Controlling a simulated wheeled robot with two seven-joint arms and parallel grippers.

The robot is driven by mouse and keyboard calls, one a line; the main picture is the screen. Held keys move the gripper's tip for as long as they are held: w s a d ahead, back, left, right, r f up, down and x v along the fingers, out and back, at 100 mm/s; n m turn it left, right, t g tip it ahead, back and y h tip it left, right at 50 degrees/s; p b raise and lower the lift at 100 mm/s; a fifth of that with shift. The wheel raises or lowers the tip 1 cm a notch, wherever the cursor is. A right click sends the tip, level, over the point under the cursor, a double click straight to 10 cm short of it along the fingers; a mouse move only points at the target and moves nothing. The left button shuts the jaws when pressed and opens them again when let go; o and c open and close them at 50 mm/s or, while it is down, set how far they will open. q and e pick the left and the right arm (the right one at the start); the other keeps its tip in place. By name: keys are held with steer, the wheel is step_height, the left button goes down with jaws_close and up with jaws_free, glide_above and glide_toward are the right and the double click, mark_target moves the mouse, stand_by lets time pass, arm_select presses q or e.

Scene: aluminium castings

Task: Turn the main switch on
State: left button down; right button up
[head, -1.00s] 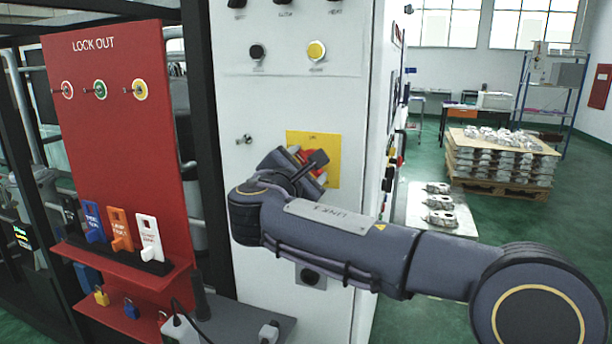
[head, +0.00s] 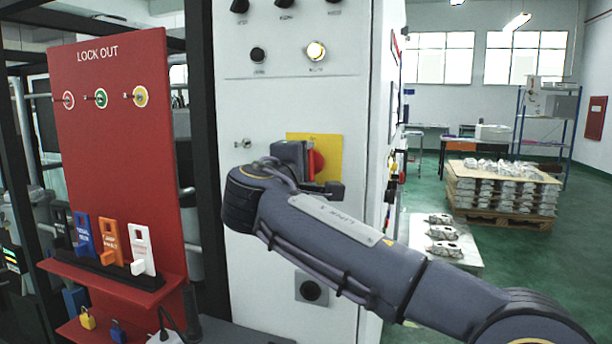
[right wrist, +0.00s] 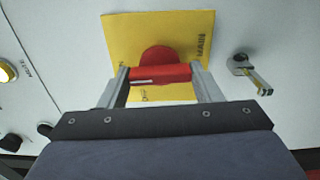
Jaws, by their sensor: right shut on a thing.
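The main switch has a red rotary handle (head: 317,162) on a yellow plate (head: 331,146) on the white cabinet front. In the right wrist view the red handle (right wrist: 160,74) lies across the picture over the yellow plate (right wrist: 120,35). My right gripper (right wrist: 160,76) is shut on this handle, one finger at each end. In the head view my right gripper (head: 305,163) is at the plate and partly hides the switch. Small lettering on the plate is only partly readable. My left gripper is not in view.
A round lamp (head: 316,51) above the switch glows bright. A key-like fitting (head: 243,144) sticks out left of the plate. A red lockout board (head: 120,190) with tags and padlocks stands at left. A pallet of castings (head: 500,190) stands at right.

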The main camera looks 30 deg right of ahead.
steer(key=shift+m, duration=0.3)
stand_by(0.4)
steer(key=o, duration=1)
steer(key=b+v, duration=0.1)
steer(key=v, duration=0.7)
steer(key=shift+d+f, duration=0.1)
